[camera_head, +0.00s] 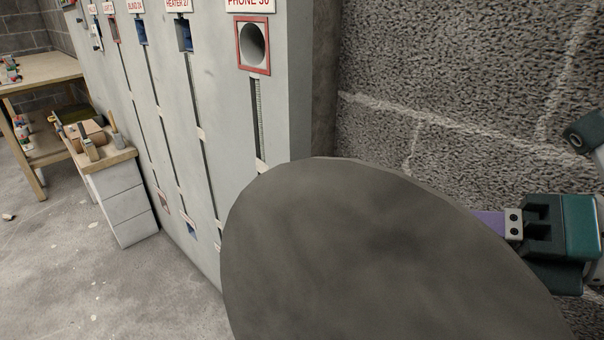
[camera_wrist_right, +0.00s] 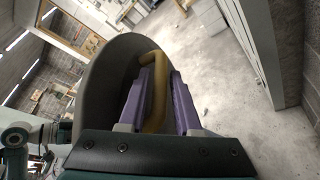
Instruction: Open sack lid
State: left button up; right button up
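The sack lid (camera_head: 370,250) is a large dark grey round disc that fills the lower middle and right of the head view. In the right wrist view its curved dark rim (camera_wrist_right: 95,95) rises around a yellow bar handle (camera_wrist_right: 153,85). My right gripper (camera_wrist_right: 160,85) has its two purple fingers on either side of this handle, and the handle fills the gap between them, so it looks shut on it. In the head view my right gripper (camera_head: 495,222) comes in from the right, its fingertips hidden behind the lid. My left gripper is not in view. The sack itself is not visible.
A tall grey panel (camera_head: 215,150) with labelled slots and a red-framed round opening (camera_head: 253,45) stands behind the lid. A rough block wall (camera_head: 450,90) is close on the right. A white drawer cabinet (camera_head: 122,205) and wooden bench (camera_head: 40,68) stand left.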

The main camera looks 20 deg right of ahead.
jog(key=shift+w, duration=0.1)
grip_shut()
jog(key=shift+a+r, duration=0.1)
jog(key=shift+a, duration=0.05)
dwell(1.4)
